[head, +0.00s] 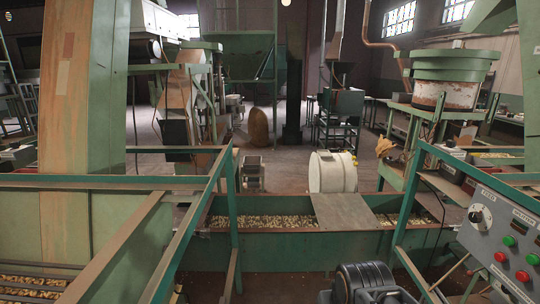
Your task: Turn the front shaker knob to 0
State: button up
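A grey control panel (508,262) stands at the right edge, tilted and partly cut off by the frame. A dark knob on a pale round dial (480,216) sits at its upper left. The pointer and scale are too small to read, so I cannot tell its setting. Red and green buttons (508,241) lie below and right of the knob. My gripper is not in view. A dark rounded part of my arm shows at the bottom, left of the panel and apart from it.
Green rails (424,188) pass close to the panel's left and top. A long green trough (285,250) with nuts runs across the middle, with a flat plate (344,212) over it. A white drum (333,172) stands behind. A green hopper (450,78) is at upper right.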

aim_at(451, 143)
jog(key=z, duration=0.8)
jog(key=i, duration=0.9)
jog(key=u, duration=0.55)
jog(key=i, duration=1.05)
jog(key=z, duration=0.15)
